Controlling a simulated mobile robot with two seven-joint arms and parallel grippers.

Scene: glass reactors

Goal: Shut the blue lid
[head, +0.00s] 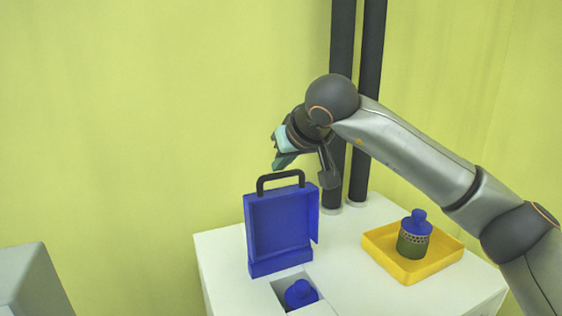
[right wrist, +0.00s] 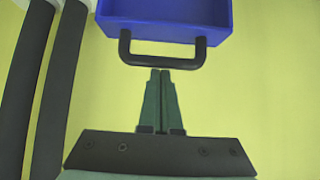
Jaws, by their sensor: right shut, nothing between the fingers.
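The blue lid (head: 279,231) stands open and upright on the white table, with its black handle (head: 281,180) on its top edge. Below it is a square opening in the table top, with a blue-topped object (head: 300,293) inside. My right gripper (head: 279,165) is shut and empty, just above the handle. In the right wrist view the closed fingertips (right wrist: 160,73) are close to the handle (right wrist: 162,60), with the blue lid (right wrist: 165,18) beyond it. I cannot tell whether they touch. My left gripper is not in view.
A yellow tray (head: 450,252) on the right of the white table (head: 222,262) holds a dark green container with a blue top (head: 414,238). Two dark vertical posts (head: 341,100) stand behind the table. A grey block (head: 30,282) is at the lower left.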

